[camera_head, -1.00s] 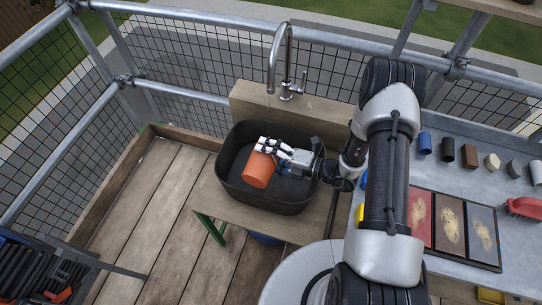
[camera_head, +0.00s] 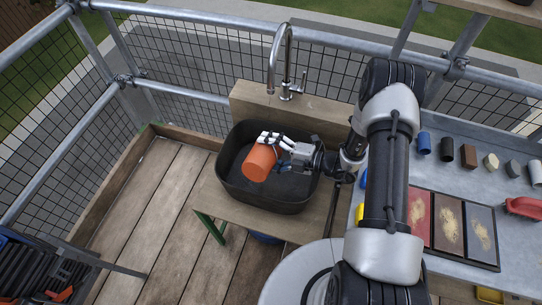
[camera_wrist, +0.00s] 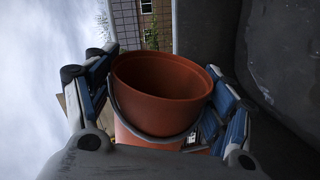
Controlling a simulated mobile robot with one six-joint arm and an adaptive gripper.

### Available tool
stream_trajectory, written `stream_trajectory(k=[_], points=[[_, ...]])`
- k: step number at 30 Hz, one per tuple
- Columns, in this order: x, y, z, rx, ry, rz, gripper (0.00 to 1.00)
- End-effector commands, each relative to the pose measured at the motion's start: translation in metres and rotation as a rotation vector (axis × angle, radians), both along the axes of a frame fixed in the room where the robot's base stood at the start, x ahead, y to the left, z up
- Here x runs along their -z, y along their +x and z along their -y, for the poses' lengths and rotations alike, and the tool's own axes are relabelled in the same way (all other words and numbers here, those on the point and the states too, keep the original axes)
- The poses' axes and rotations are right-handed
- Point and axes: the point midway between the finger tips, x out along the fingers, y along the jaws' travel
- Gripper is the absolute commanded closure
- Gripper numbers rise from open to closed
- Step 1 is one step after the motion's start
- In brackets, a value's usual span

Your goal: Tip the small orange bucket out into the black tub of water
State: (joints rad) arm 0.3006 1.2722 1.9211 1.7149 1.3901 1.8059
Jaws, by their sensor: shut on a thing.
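The small orange bucket (camera_head: 259,163) is held tilted over the black tub (camera_head: 228,187), which stands on a wooden bench. My gripper (camera_head: 275,147) is shut on the bucket from its right side. In the wrist view the bucket (camera_wrist: 160,90) sits between the two fingers (camera_wrist: 158,98), with its grey handle hanging across its front. The part of its inside that shows in the wrist view looks empty. The water in the tub cannot be made out.
A tap (camera_head: 284,60) rises behind the tub on a wooden board. To the right, a grey table (camera_head: 462,165) carries several small coloured pieces, a tray with red, brown and grey panels (camera_head: 450,228) and a red brush (camera_head: 523,207). Mesh railing encloses the wooden deck.

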Motion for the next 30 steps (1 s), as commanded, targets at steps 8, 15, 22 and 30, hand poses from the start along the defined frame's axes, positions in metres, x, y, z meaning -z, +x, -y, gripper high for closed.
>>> stream_trajectory(k=[8, 15, 22, 30], points=[[0.001, 0.007, 0.003, 0.000, 0.073, -0.136, 0.49], [0.002, 0.014, 0.006, -0.001, 0.144, -0.273, 0.49], [0.005, 0.020, 0.010, -0.002, 0.214, -0.406, 0.49], [0.009, 0.027, 0.013, -0.002, 0.295, -0.561, 0.49]])
